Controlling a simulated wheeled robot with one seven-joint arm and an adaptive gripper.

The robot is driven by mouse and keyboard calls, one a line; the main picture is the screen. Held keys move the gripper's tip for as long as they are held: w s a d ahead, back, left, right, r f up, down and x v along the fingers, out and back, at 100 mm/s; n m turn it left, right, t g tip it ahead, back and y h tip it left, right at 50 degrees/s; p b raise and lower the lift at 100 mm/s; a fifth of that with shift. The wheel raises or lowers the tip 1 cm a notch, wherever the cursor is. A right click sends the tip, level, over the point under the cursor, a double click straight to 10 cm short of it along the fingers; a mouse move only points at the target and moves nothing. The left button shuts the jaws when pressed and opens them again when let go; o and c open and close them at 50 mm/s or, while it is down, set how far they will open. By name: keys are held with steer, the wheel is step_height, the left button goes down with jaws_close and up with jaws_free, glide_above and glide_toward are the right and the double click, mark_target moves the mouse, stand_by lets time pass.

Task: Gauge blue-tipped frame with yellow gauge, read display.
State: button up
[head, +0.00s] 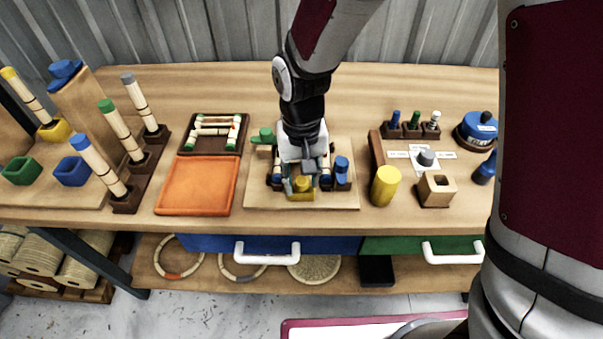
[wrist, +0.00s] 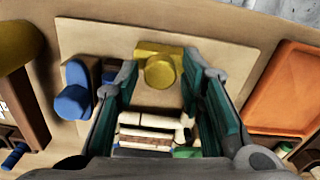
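My gripper (head: 302,184) points down over a pale board (head: 254,198) and hides much of what stands there. In the wrist view its teal fingers (wrist: 162,72) are spread apart. A yellow block with a round knob (wrist: 158,70) lies between the fingertips and also shows in the head view (head: 301,195). Pale rattan pieces (wrist: 150,122) with a brown band lie between the fingers, with a bit of blue below them; I cannot tell whether the fingers touch them. A blue clamp (head: 341,168) stands at the board's right. A yellow cylinder (head: 385,186) stands right of the board.
Banded rods with coloured tips, one blue-tipped (head: 98,165), stand further left. A wooden block (head: 436,189), a grey knob (head: 426,157) and blue canister (head: 478,129) are right.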

jaws_close()
steer(key=w+b, duration=0.1)
steer(key=w, duration=0.6)
steer(key=shift+w+d+b, duration=0.1)
steer(key=shift+w+b, duration=0.3)
steer(key=o, duration=0.5)
jaws_free()
steer(key=shift+r, duration=0.1)
step_height(320, 180, up, 12)
